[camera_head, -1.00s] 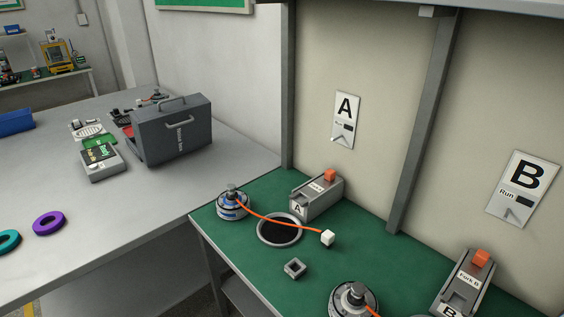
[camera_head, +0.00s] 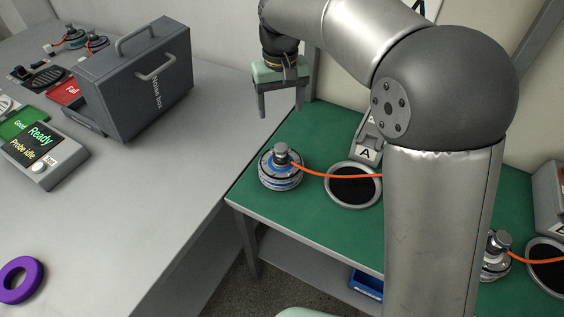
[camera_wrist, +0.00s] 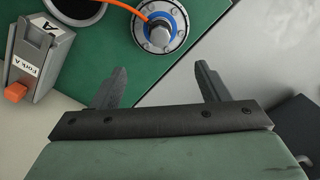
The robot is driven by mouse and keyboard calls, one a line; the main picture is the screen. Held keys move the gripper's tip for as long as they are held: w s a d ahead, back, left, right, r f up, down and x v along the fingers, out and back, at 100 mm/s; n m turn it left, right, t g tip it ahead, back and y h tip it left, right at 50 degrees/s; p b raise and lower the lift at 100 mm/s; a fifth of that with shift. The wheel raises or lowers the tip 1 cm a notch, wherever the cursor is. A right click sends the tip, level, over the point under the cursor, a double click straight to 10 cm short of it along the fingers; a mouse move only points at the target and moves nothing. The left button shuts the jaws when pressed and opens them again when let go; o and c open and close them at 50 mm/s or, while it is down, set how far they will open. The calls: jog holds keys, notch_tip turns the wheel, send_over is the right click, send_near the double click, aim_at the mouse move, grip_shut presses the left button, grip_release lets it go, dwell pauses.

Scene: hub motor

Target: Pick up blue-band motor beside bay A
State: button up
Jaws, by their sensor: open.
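The blue-band motor (camera_head: 281,168) stands upright on the green mat, left of the dark round opening of bay A. An orange cable runs from it to the right, behind my arm. In the wrist view the motor (camera_wrist: 160,24) shows from above, beyond my fingertips. My gripper (camera_head: 280,112) hangs above and behind the motor, over the back corner of the green bench. Its two fingers are apart and empty, with a gap to the motor. In the wrist view the gripper (camera_wrist: 162,80) shows the same open fingers.
Bay A's ring (camera_head: 353,203) and grey fork block A (camera_wrist: 36,52) stand beside the motor. A second motor (camera_head: 496,262) is partly hidden by my arm. The grey noise box (camera_head: 150,85), a tester (camera_head: 40,150) and a purple ring (camera_head: 20,279) are on the grey table left.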

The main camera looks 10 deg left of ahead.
aim_at(281, 146)
notch_tip(281, 146, down, 17)
jog(key=shift+s+f+p, duration=0.1)
jog(key=shift+p, duration=0.95)
grip_shut()
jog(key=shift+r, duration=0.2)
